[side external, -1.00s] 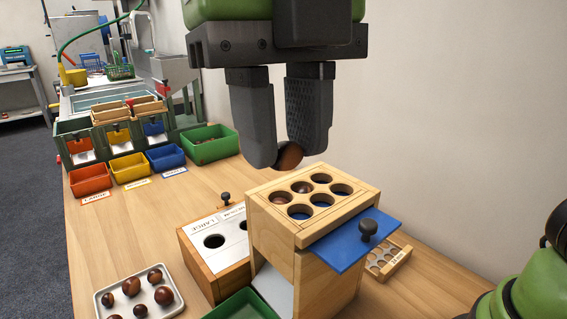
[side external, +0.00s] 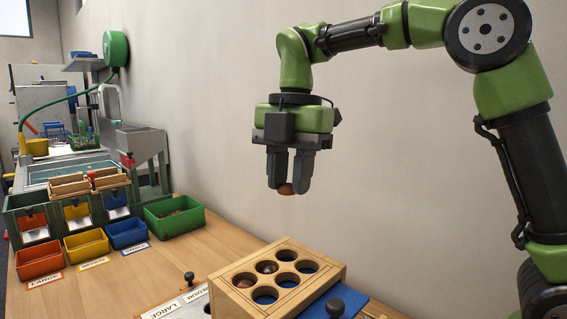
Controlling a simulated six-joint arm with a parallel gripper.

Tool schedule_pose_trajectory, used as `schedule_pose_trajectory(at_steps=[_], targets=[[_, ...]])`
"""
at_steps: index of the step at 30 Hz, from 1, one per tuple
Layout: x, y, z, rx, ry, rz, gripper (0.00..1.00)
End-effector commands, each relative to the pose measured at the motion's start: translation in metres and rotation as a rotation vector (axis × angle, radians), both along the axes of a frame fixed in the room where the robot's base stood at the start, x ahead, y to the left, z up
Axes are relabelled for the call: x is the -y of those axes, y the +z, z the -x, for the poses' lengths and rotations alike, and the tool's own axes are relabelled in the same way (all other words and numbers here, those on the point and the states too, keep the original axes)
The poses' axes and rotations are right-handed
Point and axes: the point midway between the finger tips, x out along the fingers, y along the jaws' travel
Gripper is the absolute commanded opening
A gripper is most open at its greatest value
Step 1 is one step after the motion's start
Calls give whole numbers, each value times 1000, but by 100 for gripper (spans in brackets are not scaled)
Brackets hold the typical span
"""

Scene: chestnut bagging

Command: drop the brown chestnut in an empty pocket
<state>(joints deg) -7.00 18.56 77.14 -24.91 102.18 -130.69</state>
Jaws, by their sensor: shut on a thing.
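My gripper (side external: 289,178) hangs in the air, fingers pointing down, shut on a brown chestnut (side external: 286,189). Only the lower part of the chestnut shows below the fingertips. A wooden block (side external: 319,290) with two rows of round pockets stands below it at the bottom of the picture, with a clear gap between.
A blue slide with a dark knob (side external: 335,307) sticks out at the block's right. A white labelled board (side external: 178,308) lies at its left. Red (side external: 40,262), yellow (side external: 87,246), blue (side external: 128,234) and green (side external: 173,217) bins stand farther back left. A wall rises behind.

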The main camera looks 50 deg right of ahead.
Motion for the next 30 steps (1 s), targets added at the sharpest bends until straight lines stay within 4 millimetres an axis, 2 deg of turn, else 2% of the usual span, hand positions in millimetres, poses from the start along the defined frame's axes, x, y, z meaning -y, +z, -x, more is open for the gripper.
schedule_pose_trajectory(at_steps=[3, 14, 24, 30], targets=[[0, -16, 1, -4, 2, 0, 15], [-1, -39, 0, -3, 4, -1, 15], [-1, -69, 1, -2, 4, -1, 15], [-1, -79, 0, -1, 4, -1, 15]])
